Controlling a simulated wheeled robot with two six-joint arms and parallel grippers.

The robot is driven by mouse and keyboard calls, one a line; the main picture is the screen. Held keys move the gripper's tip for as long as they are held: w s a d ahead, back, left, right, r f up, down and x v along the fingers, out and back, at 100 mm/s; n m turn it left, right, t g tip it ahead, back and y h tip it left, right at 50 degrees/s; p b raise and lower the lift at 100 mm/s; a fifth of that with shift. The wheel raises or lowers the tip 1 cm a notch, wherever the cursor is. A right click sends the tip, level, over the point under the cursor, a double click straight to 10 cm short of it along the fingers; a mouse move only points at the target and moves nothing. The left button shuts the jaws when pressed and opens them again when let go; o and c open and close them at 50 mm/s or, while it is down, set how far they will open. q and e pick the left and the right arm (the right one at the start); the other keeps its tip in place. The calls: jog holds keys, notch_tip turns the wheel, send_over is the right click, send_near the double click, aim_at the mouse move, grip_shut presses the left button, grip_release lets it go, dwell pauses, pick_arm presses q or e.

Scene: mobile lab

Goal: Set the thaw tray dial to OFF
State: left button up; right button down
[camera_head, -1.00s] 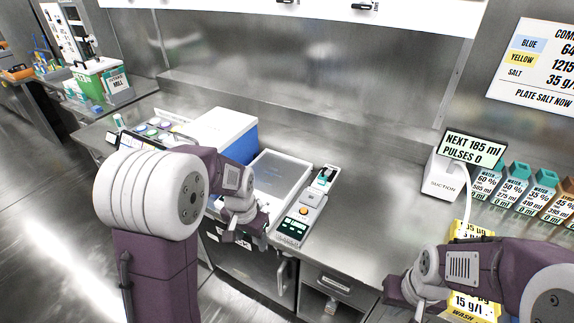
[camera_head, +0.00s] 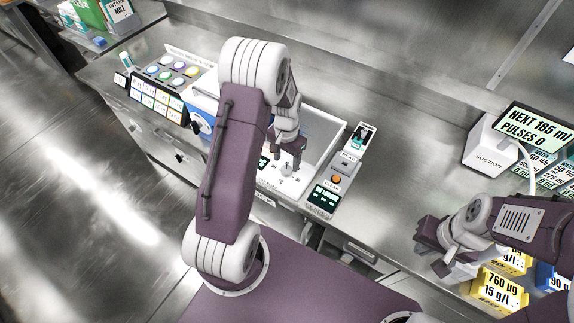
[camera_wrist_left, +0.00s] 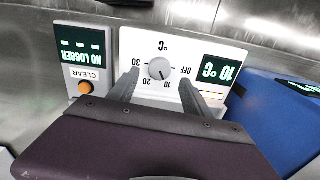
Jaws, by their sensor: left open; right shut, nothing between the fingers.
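The thaw tray (camera_head: 322,128) has a white front panel with a round grey dial (camera_wrist_left: 160,69), which also shows in the head view (camera_head: 287,170). The dial is ringed by 30, 20, 10 and OFF; its dark pointer mark appears to face the 10. The panel's display (camera_wrist_left: 219,71) reads 10 °C. My left gripper (camera_wrist_left: 159,80) is open, its fingers spread to either side of the dial, with no clear contact seen. In the head view the left gripper (camera_head: 289,150) is over the tray's front. My right gripper (camera_head: 432,256) is shut and empty at the counter's front edge.
A logger box (camera_wrist_left: 82,60) reading NO LOGGER, with an orange CLEAR button (camera_wrist_left: 85,88), stands beside the panel. A blue-sided box (camera_wrist_left: 285,115) is on the other side.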

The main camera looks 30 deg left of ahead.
aim_at(286, 169)
pick_arm(q)
jog(key=shift+f, duration=2.2)
grip_shut()
jog(key=n+p, duration=0.1)
jog(key=n, duration=0.4)
jog(key=shift+n, duration=0.4)
jog(key=n, duration=0.5)
jog(key=shift+n, duration=0.7)
grip_release()
